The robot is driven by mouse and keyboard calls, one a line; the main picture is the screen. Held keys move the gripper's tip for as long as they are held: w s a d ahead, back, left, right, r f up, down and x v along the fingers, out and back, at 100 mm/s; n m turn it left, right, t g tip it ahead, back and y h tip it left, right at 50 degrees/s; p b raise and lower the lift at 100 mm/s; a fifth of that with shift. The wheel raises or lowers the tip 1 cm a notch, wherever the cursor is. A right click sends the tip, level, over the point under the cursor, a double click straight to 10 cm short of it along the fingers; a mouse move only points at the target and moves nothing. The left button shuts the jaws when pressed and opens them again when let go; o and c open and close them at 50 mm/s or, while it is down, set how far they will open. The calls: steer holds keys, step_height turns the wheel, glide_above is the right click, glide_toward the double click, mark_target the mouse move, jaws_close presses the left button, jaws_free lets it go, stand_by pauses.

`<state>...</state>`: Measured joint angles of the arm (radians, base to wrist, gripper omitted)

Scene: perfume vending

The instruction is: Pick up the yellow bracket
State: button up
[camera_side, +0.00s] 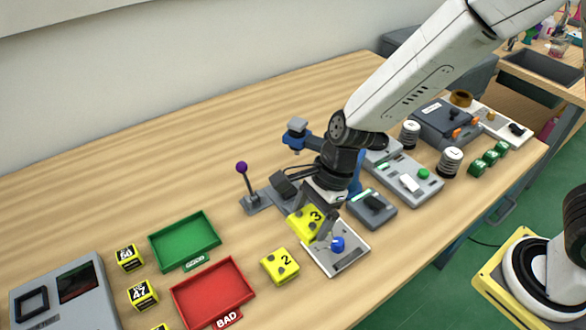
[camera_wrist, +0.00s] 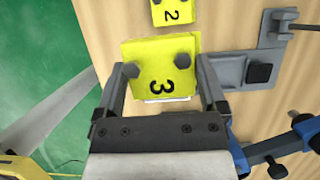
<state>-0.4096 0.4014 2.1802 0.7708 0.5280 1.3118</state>
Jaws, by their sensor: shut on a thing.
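A yellow bracket marked 3 (camera_side: 303,222) is between the fingers of my gripper (camera_side: 318,222), which is shut on it. The wrist view shows this bracket (camera_wrist: 160,72) with the two fingers on its left and right sides and two dark bolt heads on its face. It looks larger there than a second yellow bracket, marked 2 (camera_wrist: 172,12), and seems raised off the table. The bracket marked 2 (camera_side: 280,266) lies on the table, in front and left of my gripper in the side view. A finger hides part of the held bracket in the side view.
A white plate with a blue knob (camera_side: 350,262) lies just right of the held bracket. A purple-topped lever (camera_side: 243,170) stands behind it. Green (camera_side: 185,240) and red (camera_side: 212,290) trays lie left. Control boxes (camera_side: 408,178) crowd the right. The back left table is clear.

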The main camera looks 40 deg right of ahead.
steer(key=shift+s+d+r, duration=0.2)
steer(key=shift+s+r, duration=0.05)
steer(key=shift+s, duration=0.15)
stand_by(0.4)
steer(key=shift+w+d+f, duration=0.15)
steer(key=shift+w, duration=0.3)
steer(key=w+d+f, duration=0.4)
steer(key=w+d, duration=0.2)
steer(key=w, duration=0.5)
steer(key=shift+w+d, duration=0.15)
steer(key=shift+d, duration=0.25)
steer(key=shift+f, duration=0.15)
steer(key=shift+f, duration=3.1)
steer(key=shift+f, duration=0.65)
